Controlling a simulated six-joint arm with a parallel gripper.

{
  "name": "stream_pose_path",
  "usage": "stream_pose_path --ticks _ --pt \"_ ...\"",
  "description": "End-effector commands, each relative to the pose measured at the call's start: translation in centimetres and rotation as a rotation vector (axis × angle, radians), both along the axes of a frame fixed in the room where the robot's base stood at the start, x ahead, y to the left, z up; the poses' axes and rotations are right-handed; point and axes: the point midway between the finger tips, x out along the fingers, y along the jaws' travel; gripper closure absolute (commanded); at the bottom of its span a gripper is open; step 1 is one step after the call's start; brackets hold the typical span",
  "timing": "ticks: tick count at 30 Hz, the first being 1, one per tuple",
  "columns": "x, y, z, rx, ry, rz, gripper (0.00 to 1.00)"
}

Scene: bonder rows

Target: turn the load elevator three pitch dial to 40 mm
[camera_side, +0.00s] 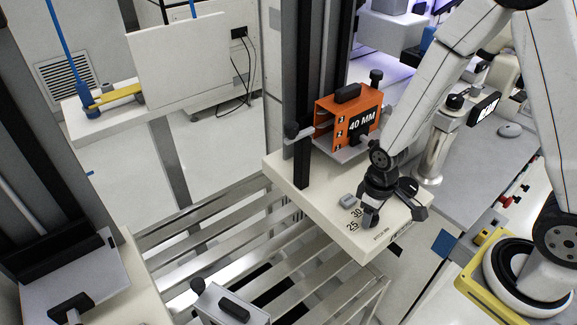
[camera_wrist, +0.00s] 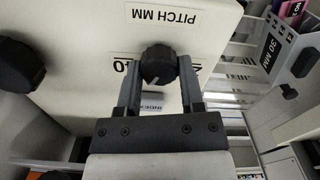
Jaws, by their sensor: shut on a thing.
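The pitch dial is a dark knob (camera_wrist: 158,66) on a cream panel, seen in the wrist view between my gripper's two fingers. A pale mark shows on its face, but I cannot tell which number it points to. My gripper (camera_wrist: 158,82) is shut on the dial. In the side view my gripper (camera_side: 388,205) points down onto the cream elevator base (camera_side: 290,172) and mostly hides the dial. The printed 25 and 30 show to its left; the other numbers are covered. The PITCH MM label (camera_wrist: 178,18) is upside down in the wrist view.
An orange cassette (camera_side: 325,112) marked 40 MM stands on the elevator behind my gripper. A small grey button (camera_side: 347,200) lies left of the dial. Another dark knob (camera_wrist: 20,65) is left in the wrist view. A cassette marked 30 MM (camera_wrist: 285,35) is at right.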

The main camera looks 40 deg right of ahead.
Motion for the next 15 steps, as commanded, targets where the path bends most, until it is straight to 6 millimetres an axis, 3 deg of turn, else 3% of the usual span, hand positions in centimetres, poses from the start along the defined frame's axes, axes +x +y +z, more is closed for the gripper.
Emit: stream_pose_path --ticks 15 --pt "0.0 -0.13 0.04 0.0 0.001 -0.452 1.0"
